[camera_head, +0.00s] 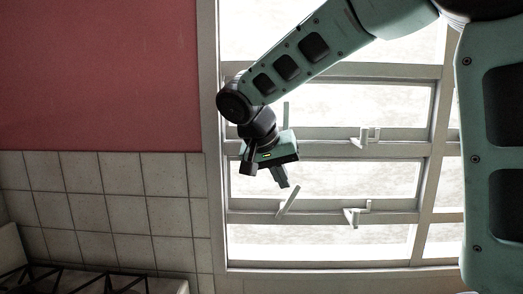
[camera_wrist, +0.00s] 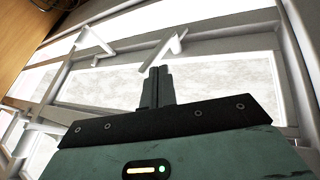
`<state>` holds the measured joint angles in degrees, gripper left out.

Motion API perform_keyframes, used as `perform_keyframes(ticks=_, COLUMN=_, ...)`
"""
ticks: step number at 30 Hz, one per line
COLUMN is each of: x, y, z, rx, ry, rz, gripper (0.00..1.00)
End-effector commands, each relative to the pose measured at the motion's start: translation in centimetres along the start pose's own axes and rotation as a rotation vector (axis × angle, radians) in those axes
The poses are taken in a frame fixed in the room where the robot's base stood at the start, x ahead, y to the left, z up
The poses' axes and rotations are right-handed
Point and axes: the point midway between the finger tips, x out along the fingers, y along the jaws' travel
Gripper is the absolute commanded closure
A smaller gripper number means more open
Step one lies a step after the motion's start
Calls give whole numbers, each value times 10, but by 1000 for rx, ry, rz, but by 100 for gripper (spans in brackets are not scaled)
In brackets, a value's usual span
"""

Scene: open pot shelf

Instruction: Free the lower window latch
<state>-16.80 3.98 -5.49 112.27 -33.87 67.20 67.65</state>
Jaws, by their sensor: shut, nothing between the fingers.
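The window (camera_head: 330,262) has pale frame bars and bright panes. On its lower bar, a slanted pale lever (camera_head: 288,203) stands left of a small bracket-like fitting (camera_head: 354,215). I cannot tell which of these pieces is the lower latch. A similar fitting (camera_head: 366,137) is on the bar above, and an upright lever (camera_head: 285,112) shows partly behind my arm. My gripper (camera_head: 283,184) is shut and empty, its tips just above the slanted lever. In the wrist view, the shut fingers (camera_wrist: 158,72) point toward a slanted pale lever (camera_wrist: 166,46), apparently apart from it.
A red wall (camera_head: 95,75) and grey tiles (camera_head: 120,205) are left of the window. A dark rack-like frame (camera_head: 90,281) is at the lower left. The horizontal window bars lie close around my gripper.

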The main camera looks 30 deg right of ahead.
Motion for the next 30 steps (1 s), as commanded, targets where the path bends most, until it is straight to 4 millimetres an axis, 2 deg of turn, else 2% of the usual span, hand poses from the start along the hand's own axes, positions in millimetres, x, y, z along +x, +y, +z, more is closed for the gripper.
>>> perform_keyframes(ticks=12, x=-93, y=-1, z=0, rx=2, ry=2, rz=-5, gripper=100)
perform_keyframes(ticks=18, x=-134, y=0, z=0, rx=0, ry=1, rz=-4, gripper=100)
perform_keyframes(ticks=24, x=-156, y=0, z=0, rx=1, ry=1, rz=-3, gripper=100)
perform_keyframes(ticks=30, x=-161, y=1, z=0, rx=0, ry=0, rz=-1, gripper=100)
